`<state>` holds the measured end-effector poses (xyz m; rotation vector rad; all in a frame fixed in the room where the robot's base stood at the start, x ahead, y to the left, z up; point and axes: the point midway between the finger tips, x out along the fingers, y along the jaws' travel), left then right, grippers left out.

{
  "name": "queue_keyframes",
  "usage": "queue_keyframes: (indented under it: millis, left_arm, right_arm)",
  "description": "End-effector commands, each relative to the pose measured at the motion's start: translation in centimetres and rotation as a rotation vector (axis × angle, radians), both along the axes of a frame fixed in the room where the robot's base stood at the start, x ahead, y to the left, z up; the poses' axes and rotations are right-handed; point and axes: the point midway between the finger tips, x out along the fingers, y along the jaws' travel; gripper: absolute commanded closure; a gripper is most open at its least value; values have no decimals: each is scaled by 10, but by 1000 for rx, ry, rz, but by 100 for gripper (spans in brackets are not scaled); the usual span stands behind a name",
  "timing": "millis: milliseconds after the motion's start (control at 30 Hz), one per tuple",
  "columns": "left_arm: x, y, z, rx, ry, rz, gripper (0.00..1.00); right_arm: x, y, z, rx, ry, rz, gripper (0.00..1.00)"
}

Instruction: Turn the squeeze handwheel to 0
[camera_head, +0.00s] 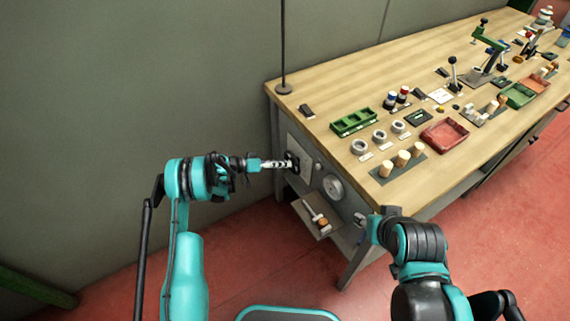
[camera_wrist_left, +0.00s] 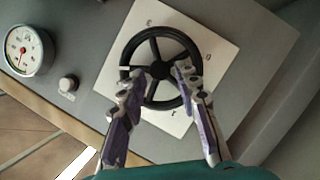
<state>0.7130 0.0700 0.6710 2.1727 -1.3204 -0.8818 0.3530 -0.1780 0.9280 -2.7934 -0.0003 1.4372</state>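In the head view the handwheel (camera_head: 292,163) is on the end panel of the bench. My left gripper (camera_head: 283,163) reaches it from the left. In the left wrist view its two fingers (camera_wrist_left: 160,85) are apart over the wheel, one each side of the hub; whether they touch it I cannot tell. My right arm (camera_head: 418,242) is at the lower right; its fingers are not clear.
Beside the wheel are a round gauge (camera_wrist_left: 27,50) and a small knob (camera_wrist_left: 68,84). A larger grey dial (camera_head: 333,186) and a low shelf with a wooden-handled item (camera_head: 318,218) are close by. The benchtop (camera_head: 330,90) holds corks, trays and levers.

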Motion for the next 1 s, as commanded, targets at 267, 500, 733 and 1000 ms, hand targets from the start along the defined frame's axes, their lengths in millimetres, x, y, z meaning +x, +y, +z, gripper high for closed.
queue_keyframes:
  millis: [267,500,733,1000]
  left_arm:
    - [-20,56,17,0,-1,6,68]
    - [-33,89,28,0,1,5,68]
    - [-36,96,30,0,0,3,68]
    - [-36,95,30,4,-7,-1,68]
  right_arm:
    - [0,0,0,0,0,0,60]
    - [0,0,0,0,0,0,60]
    - [0,0,0,0,0,0,60]
    - [0,0,1,0,0,0,60]
